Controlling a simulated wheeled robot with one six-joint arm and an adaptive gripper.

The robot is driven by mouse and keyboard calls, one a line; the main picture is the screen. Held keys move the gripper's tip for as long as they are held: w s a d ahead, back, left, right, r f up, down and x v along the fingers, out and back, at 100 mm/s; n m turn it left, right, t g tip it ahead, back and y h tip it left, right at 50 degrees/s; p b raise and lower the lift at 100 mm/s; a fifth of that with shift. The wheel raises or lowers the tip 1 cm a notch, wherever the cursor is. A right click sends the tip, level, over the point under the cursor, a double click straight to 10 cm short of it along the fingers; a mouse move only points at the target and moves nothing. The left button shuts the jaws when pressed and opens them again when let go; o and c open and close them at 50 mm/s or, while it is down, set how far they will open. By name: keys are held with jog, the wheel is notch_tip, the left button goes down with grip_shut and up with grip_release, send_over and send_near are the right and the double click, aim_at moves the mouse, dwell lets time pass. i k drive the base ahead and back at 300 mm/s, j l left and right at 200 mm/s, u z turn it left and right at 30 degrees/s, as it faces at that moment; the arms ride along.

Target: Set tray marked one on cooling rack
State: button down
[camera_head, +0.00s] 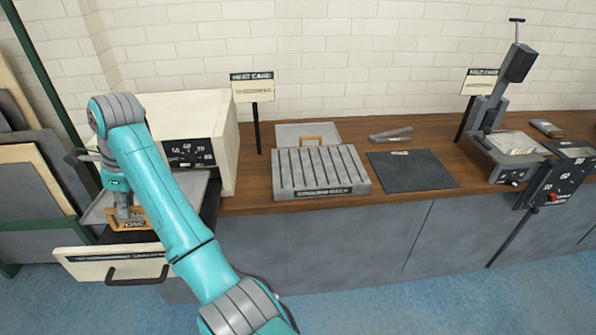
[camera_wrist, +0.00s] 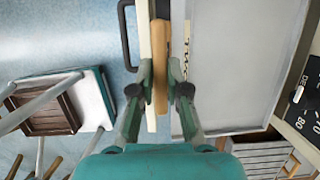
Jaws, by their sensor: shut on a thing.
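The grey tray marked one (camera_head: 190,187) is at the oven on the left, above its pulled-out front, with its wooden handle (camera_head: 128,224) toward the front and "ONE" readable. My gripper (camera_head: 123,209) reaches down to this handle. In the wrist view, my gripper (camera_wrist: 160,92) is shut on the wooden handle (camera_wrist: 162,60), and the flat tray (camera_wrist: 230,75) extends to the right, looking empty. The slatted cooling rack (camera_head: 300,168) stands on the counter right of the oven, its slats bare. My arm hides part of the tray and oven.
The oven (camera_head: 222,150) has its cream front (camera_head: 85,262) out, close beside the handle. Another grey tray (camera_head: 290,132) with a wooden handle lies behind the rack. Tongs (camera_head: 390,134), a dark mat (camera_head: 412,170) and a press (camera_head: 505,150) stand farther right.

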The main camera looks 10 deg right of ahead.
aim_at(318, 165)
jog(key=k+l, duration=0.25)
jog(key=i+l+z, duration=0.2)
jog(key=l, duration=0.15)
jog(key=i+l+z, duration=0.4)
jog(key=i, duration=0.2)
jog(key=j, duration=0.1)
